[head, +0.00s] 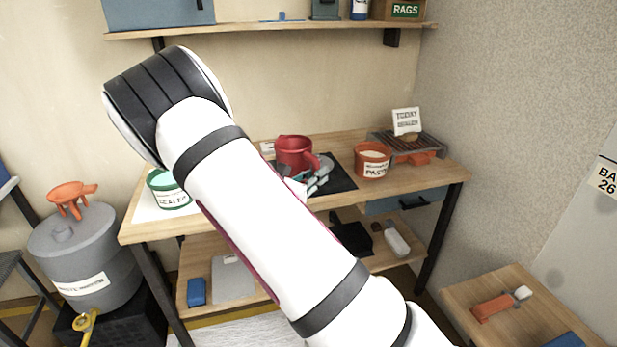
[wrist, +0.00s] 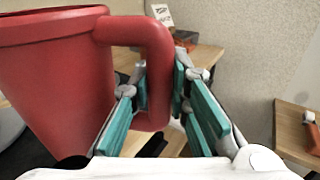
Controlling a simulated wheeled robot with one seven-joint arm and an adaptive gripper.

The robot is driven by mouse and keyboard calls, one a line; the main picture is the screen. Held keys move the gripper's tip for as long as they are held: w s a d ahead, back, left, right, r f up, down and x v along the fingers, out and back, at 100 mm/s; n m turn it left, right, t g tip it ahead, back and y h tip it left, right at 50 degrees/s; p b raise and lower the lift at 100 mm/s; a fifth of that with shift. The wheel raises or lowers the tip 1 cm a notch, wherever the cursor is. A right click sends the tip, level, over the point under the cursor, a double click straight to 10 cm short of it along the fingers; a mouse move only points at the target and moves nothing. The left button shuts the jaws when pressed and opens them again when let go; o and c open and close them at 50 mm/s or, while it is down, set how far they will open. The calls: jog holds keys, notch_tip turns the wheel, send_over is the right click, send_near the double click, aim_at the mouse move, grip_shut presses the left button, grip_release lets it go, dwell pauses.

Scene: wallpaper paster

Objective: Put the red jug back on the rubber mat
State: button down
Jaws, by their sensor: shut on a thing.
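The red jug (head: 294,152) is at the workbench, over or on the left part of the black rubber mat (head: 342,174). Whether its base touches the mat is hidden by my arm and gripper. My gripper (head: 319,177) is at the jug's right front side. In the wrist view the red jug (wrist: 50,75) fills the left side, and the teal finger pads of my gripper (wrist: 160,88) are shut on its handle, one on each side. The jug looks about upright in the head view.
A paste tub (head: 373,160) stands right of the mat, near a wire rack (head: 425,140) with a card. A sealer tub (head: 167,190) stands at the bench's left end. A shelf (head: 270,28) hangs above. The mat's right part is bare.

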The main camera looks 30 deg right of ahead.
aim_at(309, 165)
jog(key=w+d, duration=0.1)
jog(key=w, duration=0.1)
jog(key=w+d, duration=0.1)
jog(key=w, duration=0.1)
jog(key=w+b, duration=0.1)
jog(key=w, duration=0.1)
jog(key=shift+w+d+f, duration=0.35)
jog(key=shift+d+f, duration=0.05)
jog(key=shift+f+b, duration=0.35)
jog(key=shift+f, duration=1.45)
jog(key=c, duration=1.5)
grip_release()
